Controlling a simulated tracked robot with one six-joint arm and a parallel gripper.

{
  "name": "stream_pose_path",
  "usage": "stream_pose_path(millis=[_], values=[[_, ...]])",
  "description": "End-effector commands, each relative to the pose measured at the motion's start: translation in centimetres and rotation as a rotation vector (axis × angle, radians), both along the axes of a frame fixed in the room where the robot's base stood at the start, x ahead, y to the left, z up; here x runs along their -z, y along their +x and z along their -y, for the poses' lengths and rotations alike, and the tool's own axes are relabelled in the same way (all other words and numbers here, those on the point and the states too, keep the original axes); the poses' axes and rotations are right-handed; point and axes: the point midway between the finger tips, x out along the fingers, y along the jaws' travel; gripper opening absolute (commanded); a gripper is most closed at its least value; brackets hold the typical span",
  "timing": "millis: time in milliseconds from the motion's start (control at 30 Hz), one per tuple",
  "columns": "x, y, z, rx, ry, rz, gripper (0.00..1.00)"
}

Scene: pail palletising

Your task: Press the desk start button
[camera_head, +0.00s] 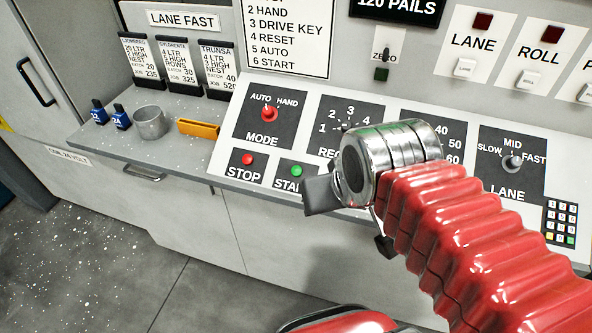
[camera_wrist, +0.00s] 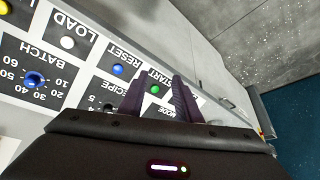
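The green start button (camera_head: 297,171) is on the lower row of the sloped desk panel, with its START label partly hidden behind my gripper. In the wrist view the green start button (camera_wrist: 155,89) shows in the gap between my two dark fingers. My gripper (camera_wrist: 160,79) is open, with nothing between the fingers. In the head view my gripper (camera_head: 318,192) is just right of and below the start button, close to the panel. I cannot tell whether it touches the panel.
The red stop button (camera_head: 247,159) is left of start, below the red mode knob (camera_head: 268,113). The blue reset button (camera_wrist: 118,70) is beside start. The lane knob (camera_head: 512,162) and keypad (camera_head: 560,222) are right.

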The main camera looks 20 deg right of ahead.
Motion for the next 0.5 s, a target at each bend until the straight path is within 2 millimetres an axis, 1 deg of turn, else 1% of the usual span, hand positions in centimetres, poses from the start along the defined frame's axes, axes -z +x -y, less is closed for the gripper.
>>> stream_pose_path(millis=[33, 67, 400, 500], values=[[0.00, 0.00, 0.00, 0.000, 0.000, 0.000, 0.27], [0.00, 0.00, 0.00, 0.000, 0.000, 0.000, 0.25], [0.00, 0.00, 0.00, 0.000, 0.000, 0.000, 0.01], [0.00, 0.00, 0.00, 0.000, 0.000, 0.000, 0.00]])
